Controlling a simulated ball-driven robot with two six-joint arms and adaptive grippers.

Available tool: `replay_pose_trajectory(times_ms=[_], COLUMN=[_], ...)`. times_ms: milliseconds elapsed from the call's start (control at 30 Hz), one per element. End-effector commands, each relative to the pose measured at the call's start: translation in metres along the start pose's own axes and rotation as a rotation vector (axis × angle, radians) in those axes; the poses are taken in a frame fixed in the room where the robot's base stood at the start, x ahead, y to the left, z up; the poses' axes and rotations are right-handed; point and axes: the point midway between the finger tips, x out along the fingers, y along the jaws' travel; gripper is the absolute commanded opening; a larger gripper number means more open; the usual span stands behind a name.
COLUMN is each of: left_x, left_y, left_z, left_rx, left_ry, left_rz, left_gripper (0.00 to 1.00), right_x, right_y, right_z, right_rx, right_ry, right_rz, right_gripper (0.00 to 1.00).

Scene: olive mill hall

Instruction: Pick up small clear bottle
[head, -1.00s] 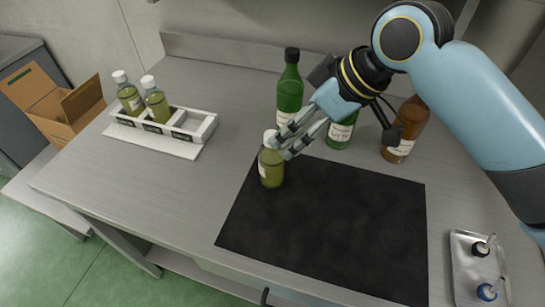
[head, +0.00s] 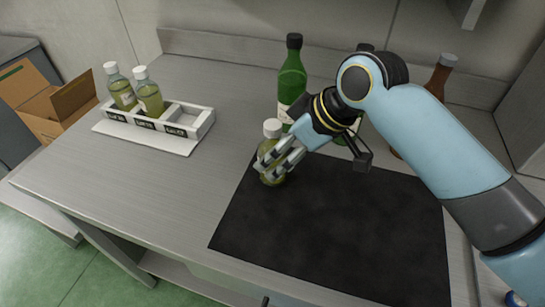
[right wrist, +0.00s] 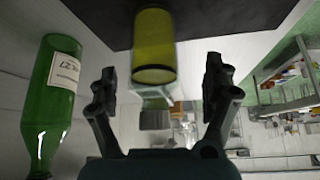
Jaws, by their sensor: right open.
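A small clear bottle (head: 272,128) with a white cap and yellow-green contents stands upright at the back left corner of the black mat. My right gripper (head: 264,166) reaches down to it from the right, its fingers open on either side of the body and partly hiding it. In the right wrist view the bottle (right wrist: 154,45) shows between the open fingers (right wrist: 159,78), with a gap on both sides. Two similar bottles (head: 121,90) (head: 149,96) stand in a white rack at the left. My left gripper is not in view.
The white rack (head: 190,121) has a free right-hand compartment. A tall green bottle (head: 291,80) stands close behind my right gripper; it also shows in the right wrist view (right wrist: 48,110). A brown bottle (head: 440,76) is partly behind my arm. The black mat (head: 320,225) is otherwise clear.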

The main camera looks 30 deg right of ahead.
Motion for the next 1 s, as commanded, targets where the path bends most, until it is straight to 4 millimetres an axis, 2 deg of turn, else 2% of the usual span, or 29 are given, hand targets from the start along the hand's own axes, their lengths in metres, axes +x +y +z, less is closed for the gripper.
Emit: replay_pose_trajectory(times_ms=[333,633,1000], left_x=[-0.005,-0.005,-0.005], left_y=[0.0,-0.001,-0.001], left_z=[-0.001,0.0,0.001], left_rx=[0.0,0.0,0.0], left_ry=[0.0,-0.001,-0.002], left_rz=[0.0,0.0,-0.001], left_gripper=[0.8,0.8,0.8], right_x=[0.046,0.052,0.052], right_y=[0.007,0.007,0.007], right_z=[0.001,0.002,0.002], right_rx=[0.002,0.0,0.0], right_ry=[0.0,0.0,0.0], right_rz=[-0.002,0.0,0.0], right_gripper=[0.83,0.83,0.35])
